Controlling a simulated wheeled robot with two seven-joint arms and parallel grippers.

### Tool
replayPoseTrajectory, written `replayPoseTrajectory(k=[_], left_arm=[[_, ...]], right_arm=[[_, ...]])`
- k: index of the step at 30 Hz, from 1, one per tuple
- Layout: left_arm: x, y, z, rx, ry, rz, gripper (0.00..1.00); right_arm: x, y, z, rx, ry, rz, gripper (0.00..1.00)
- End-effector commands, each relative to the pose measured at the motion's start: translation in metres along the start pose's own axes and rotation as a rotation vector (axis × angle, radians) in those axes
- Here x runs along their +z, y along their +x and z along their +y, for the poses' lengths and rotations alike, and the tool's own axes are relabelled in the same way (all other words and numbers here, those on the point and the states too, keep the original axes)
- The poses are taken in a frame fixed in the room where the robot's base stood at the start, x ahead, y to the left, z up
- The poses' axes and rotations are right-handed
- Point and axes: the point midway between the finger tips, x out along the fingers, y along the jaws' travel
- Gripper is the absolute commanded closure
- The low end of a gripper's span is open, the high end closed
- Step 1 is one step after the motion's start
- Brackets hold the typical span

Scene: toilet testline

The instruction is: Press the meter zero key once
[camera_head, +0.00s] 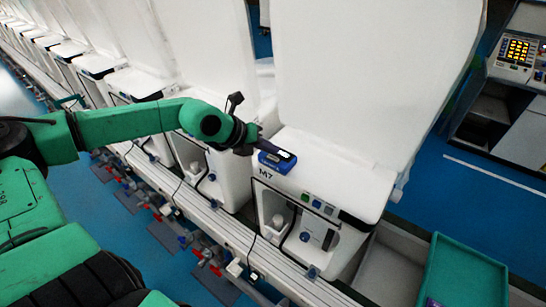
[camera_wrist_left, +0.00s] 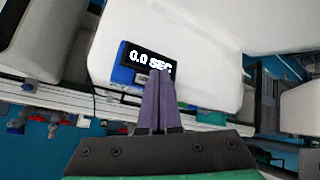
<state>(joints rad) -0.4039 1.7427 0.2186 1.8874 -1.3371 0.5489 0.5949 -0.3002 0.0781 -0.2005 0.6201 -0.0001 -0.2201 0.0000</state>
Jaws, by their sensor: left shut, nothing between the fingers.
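The blue meter (camera_head: 277,158) lies on the white top of the toilet unit marked M7 in the head view. In the left wrist view the meter (camera_wrist_left: 124,76) has a dark display that reads 0.0 SEC. My left gripper (camera_wrist_left: 159,74) is shut and empty, with its fingertips at the lower right edge of the display, over the meter's front. The fingers hide part of the meter, and I cannot see the zero key clearly or tell whether they touch it. In the head view my left gripper (camera_head: 262,146) reaches the meter from the left. My right gripper is not in view.
A row of white toilet units (camera_head: 130,82) runs to the far left. A green tray (camera_head: 465,272) stands at the lower right. A control panel (camera_head: 516,50) with lit keys is at the upper right. The white top (camera_head: 335,175) right of the meter is clear.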

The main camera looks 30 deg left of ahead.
Motion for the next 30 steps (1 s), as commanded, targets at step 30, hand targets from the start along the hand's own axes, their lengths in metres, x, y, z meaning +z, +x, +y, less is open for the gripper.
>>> replayPoseTrajectory(k=[30], left_arm=[[-0.0026, 0.0037, 0.0026, 0.000, 0.000, 0.000, 1.00]], right_arm=[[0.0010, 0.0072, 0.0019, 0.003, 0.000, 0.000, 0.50]])
